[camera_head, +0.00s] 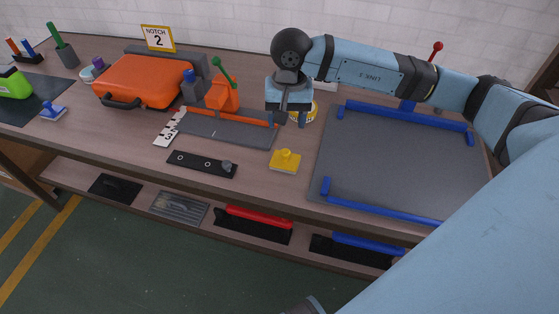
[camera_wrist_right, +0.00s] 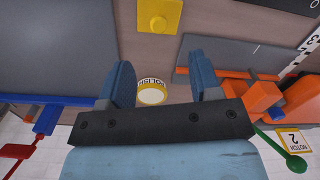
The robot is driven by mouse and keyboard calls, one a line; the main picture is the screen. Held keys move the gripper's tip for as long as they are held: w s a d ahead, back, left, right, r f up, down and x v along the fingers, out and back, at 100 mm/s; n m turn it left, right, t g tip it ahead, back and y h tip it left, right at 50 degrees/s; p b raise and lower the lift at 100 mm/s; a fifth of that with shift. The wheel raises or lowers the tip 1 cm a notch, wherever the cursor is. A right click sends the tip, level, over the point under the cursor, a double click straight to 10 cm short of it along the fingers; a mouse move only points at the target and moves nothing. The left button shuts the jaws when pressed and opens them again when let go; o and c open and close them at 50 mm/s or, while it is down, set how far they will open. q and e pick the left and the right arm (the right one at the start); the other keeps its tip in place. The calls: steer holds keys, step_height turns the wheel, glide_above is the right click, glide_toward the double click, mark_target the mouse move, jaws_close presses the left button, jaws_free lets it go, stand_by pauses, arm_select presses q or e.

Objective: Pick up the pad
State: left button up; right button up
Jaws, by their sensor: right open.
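A yellow pad (camera_head: 285,161) with a raised knob lies on the bench, left of the large grey board. It also shows at the top of the right wrist view (camera_wrist_right: 159,15). My right gripper (camera_head: 290,119) is open and empty, above the bench behind the pad and apart from it. In the right wrist view a round yellow-rimmed tin (camera_wrist_right: 152,92) appears between its fingers (camera_wrist_right: 160,80); the gripper partly hides this tin in the head view (camera_head: 304,112). A similar blue pad (camera_head: 53,111) lies at the far left. My left gripper is not in view.
The grey board (camera_head: 400,158) with blue rails fills the right. An orange clamp fixture (camera_head: 228,128), a black strip (camera_head: 201,164) and an orange case (camera_head: 148,82) stand left. Bare bench surrounds the yellow pad. A lower shelf (camera_head: 140,184) holds several parts.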

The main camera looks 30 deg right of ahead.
mark_target(285, 151)
steer(key=shift+h, duration=0.3)
steer(key=f, duration=0.5)
steer(key=d+f, duration=0.1)
steer(key=f, duration=0.2)
steer(key=shift+w, duration=0.2)
steer(key=shift+w+a+f, duration=0.1)
steer(key=shift+a+f, duration=0.05)
steer(key=shift+f, duration=1.2)
steer(key=shift+w+a+f, duration=0.1)
steer(key=shift+a+f, duration=0.05)
steer(key=shift+f, duration=1.2)
steer(key=shift+c, duration=0.5)
steer(key=c, duration=0.9)
